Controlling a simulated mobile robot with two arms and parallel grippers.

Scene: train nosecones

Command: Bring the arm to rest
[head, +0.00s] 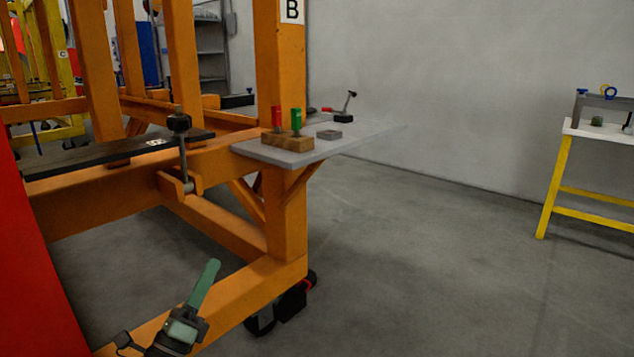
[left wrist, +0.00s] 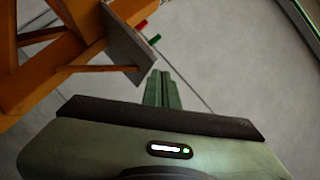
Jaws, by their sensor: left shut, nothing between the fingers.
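My left gripper (head: 207,282) shows at the lower left of the head view, with its green fingers together and pointing up. It is in front of the orange frame's lower beam, below the grey shelf. In the left wrist view the left gripper (left wrist: 163,76) has its two green fingers side by side with nothing between them. Beyond it are the floor and the shelf's edge. My right gripper is in neither view.
An orange wooden frame (head: 285,215) marked B carries a grey shelf (head: 330,150). On the shelf are a wooden block (head: 287,142) with a red (head: 277,118) and a green-handled item (head: 296,120). A yellow-legged table (head: 555,190) stands right. Floor between is clear.

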